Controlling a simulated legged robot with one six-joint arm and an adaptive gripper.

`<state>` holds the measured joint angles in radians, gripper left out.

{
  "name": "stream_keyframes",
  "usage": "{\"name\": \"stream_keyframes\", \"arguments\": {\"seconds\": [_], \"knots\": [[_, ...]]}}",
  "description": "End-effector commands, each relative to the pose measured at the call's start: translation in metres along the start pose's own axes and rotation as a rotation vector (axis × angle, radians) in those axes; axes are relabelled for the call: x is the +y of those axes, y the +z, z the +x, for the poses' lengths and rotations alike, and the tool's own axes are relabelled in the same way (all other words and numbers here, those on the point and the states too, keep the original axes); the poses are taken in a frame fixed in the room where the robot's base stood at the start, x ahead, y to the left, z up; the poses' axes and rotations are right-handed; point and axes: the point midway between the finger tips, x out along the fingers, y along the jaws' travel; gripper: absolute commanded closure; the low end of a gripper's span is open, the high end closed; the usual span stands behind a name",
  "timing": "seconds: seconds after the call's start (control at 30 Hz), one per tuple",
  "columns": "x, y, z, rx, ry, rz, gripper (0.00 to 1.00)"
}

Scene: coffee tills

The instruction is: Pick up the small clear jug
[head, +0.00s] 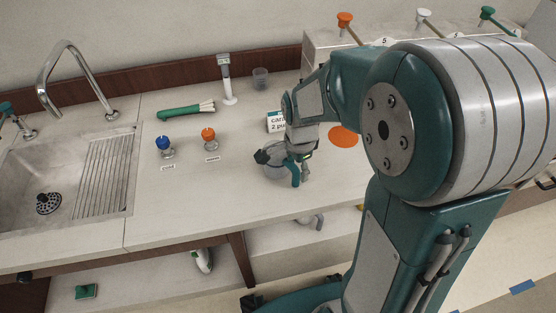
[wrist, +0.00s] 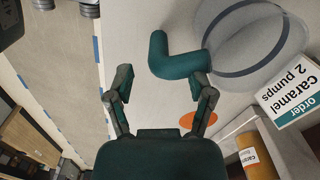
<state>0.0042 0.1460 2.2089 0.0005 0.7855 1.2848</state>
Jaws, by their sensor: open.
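The clear jug (head: 272,173) stands on the counter below my gripper (head: 294,158), partly hidden by it in the head view. In the wrist view, the see-through round body of the jug (wrist: 262,72) fills the upper right, with a dark band around it. Its bent teal handle (wrist: 172,58) sticks out to the left, just beyond and between my fingertips. My gripper (wrist: 161,82) is open and empty. Whether a fingertip touches the handle cannot be told.
An "order caramel 2 pumps" card (head: 275,122) stands behind the jug. An orange disc (head: 343,137) lies right of my gripper. A sink (head: 55,165) is far left.

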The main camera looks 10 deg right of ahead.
Motion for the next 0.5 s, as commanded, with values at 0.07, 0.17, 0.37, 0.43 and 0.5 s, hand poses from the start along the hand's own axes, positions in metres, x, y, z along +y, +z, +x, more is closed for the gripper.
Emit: {"name": "stream_keyframes", "arguments": {"seconds": [0.07, 0.17, 0.37, 0.43, 0.5], "knots": [[0.001, 0.001, 0.012, -0.002, 0.007, 0.000, 0.31], [0.001, 0.001, 0.029, -0.001, 0.006, 0.000, 0.31], [0.001, 0.001, 0.048, 0.000, 0.002, -0.001, 0.31], [0.001, 0.001, 0.048, 0.000, 0.002, -0.001, 0.31], [0.001, 0.001, 0.048, 0.000, 0.001, -0.001, 0.31]]}}
